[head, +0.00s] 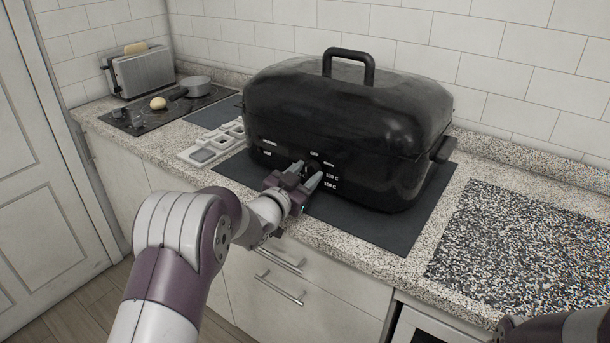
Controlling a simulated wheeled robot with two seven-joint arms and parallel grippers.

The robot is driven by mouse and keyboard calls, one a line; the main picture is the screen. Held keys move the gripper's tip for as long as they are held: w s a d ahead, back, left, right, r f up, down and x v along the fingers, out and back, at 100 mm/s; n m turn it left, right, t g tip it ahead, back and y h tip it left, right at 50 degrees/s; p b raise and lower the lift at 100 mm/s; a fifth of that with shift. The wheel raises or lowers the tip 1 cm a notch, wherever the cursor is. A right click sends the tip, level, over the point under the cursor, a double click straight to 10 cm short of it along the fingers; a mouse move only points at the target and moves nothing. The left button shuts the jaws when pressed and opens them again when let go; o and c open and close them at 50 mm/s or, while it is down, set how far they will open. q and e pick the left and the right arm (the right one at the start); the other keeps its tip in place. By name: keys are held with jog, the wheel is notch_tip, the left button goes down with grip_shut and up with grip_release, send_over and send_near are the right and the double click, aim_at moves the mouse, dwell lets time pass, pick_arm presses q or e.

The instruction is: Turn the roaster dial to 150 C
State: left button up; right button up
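A large black roaster (345,125) with a lid and top handle stands on a dark mat on the counter. White markings, including OFF and temperature labels, show on its front. The dial (313,167) is on the front and is mostly hidden by my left gripper (306,172). The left gripper's fingers are at the dial, one on each side; whether they touch it is too small to tell. The dial's pointer setting is hidden. Only a dark part of my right arm shows at the bottom right; its gripper is out of view.
A dark mat (390,232) lies under the roaster. A light compartment tray (212,146) sits to its left. A toaster (141,70), a small pan (196,86) and a yellowish round item (158,103) stand farther left. A speckled black-and-white board (520,245) lies at right.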

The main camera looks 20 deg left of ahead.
pick_arm(q)
jog(key=shift+f, duration=0.1)
jog(key=shift+f+m+b, duration=0.1)
jog(key=shift+m+b, duration=0.2)
jog(key=shift+b, duration=0.35)
jog(key=m+b, duration=0.5)
jog(key=b, duration=0.1)
jog(key=m+b, duration=0.5)
jog(key=b, duration=0.1)
jog(key=f+m+h+b, duration=0.1)
jog(key=m+b, duration=0.4)
jog(key=b, duration=0.1)
jog(key=shift+m, duration=0.3)
jog(key=m+b, duration=0.3)
jog(key=shift+m, duration=0.4)
jog(key=m+h+b, duration=0.1)
jog(key=m+b, duration=0.1)
jog(key=m, duration=0.2)
jog(key=shift+a, duration=0.1)
jog(key=m+b, duration=0.2)
jog(key=m, duration=0.1)
jog(key=shift+m, duration=0.3)
jog(key=shift+w+a+r+m+g+b, duration=0.15)
jog(key=shift+m+b, duration=0.3)
jog(key=shift+m, duration=0.45)
jog(key=shift+s+d+m+g+b, duration=0.15)
jog(key=shift+m+b, duration=0.3)
jog(key=shift+m, duration=0.45)
jog(key=shift+w+a, duration=0.1)
